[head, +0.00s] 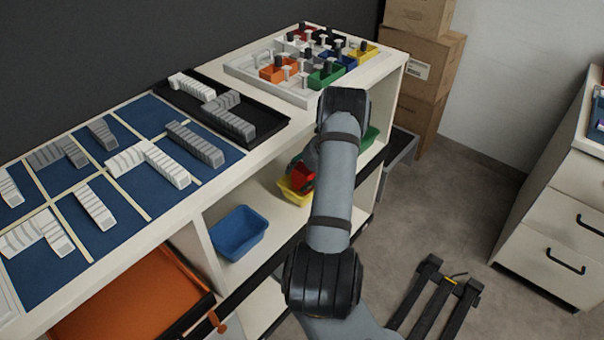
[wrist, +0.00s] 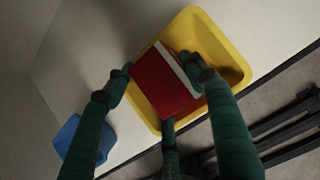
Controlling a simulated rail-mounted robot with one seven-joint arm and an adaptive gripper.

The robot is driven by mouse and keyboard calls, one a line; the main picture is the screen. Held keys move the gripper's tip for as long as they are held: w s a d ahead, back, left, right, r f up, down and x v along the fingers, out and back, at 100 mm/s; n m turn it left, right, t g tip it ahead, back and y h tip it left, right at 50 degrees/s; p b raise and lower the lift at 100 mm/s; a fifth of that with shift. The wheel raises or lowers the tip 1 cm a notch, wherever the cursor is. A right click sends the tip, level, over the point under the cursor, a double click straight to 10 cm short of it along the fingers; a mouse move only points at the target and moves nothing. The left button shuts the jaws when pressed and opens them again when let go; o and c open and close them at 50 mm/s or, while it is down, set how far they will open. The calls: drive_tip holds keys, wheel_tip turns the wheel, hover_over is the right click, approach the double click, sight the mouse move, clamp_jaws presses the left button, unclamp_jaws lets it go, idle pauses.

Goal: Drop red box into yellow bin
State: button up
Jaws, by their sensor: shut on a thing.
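The red box (wrist: 160,83) shows in the wrist view between the fingers of my gripper (wrist: 164,92). My gripper is shut on it, with green fingers on its left, right and lower sides. The yellow bin (wrist: 228,55) lies behind the red box in that view, and its rim surrounds most of the box. I cannot tell how far the box is above the bin's floor. In the head view the red box (head: 302,174) shows at the yellow bin (head: 291,193) on the shelf. My arm hides the right part of the bin there.
A blue bin (head: 238,233) stands left of the yellow bin on the same shelf. A green bin (head: 369,138) shows to the right, partly behind my arm. The shelf's top board lies above the bins, and its front edge runs close by.

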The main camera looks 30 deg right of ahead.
drive_tip(key=shift+f+b, duration=0.55)
drive_tip(key=o, duration=1)
drive_tip(key=v, duration=0.3)
drive_tip(key=p+v, duration=0.1)
drive_tip(key=v, duration=0.1)
drive_tip(key=p+v, duration=0.1)
drive_tip(key=v, duration=0.2)
drive_tip(key=shift+w+a+r, duration=0.1)
drive_tip(key=shift+r, duration=0.35)
